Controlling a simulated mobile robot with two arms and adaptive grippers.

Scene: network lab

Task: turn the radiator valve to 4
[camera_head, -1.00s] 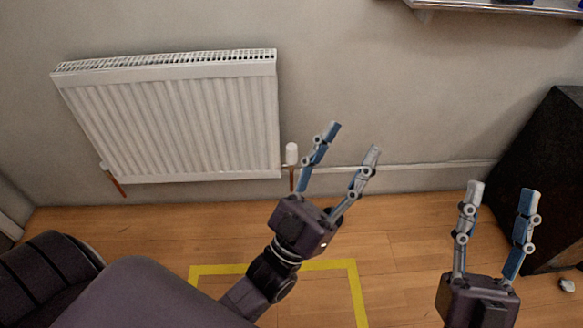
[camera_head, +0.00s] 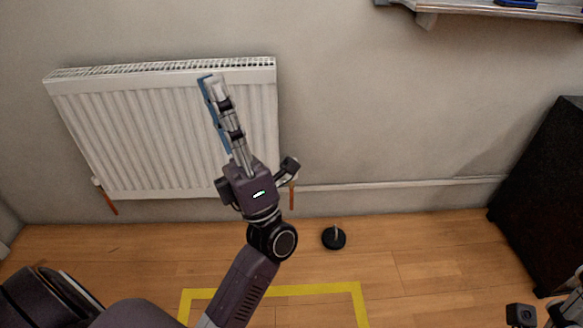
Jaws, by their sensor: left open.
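The white panel radiator (camera_head: 150,125) is on the wall at the left. In the earlier frame its white valve head stood at its lower right corner. Now the side of my left gripper covers that spot, and only the copper pipe (camera_head: 292,196) shows below. The valve's setting cannot be read. My left gripper (camera_head: 212,80) is open, with its fingers seen edge-on and overlapping. They point up in front of the radiator's right part, left of the valve spot, and hold nothing visible. Only parts of my right gripper show at the bottom right corner; its fingers are mostly cut off.
A black round base with a short rod (camera_head: 333,238) stands on the wooden floor right of the pipe. Yellow tape (camera_head: 320,290) marks the floor. A black cabinet (camera_head: 545,195) stands at the right, and a shelf (camera_head: 470,10) hangs above. The wall between is bare.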

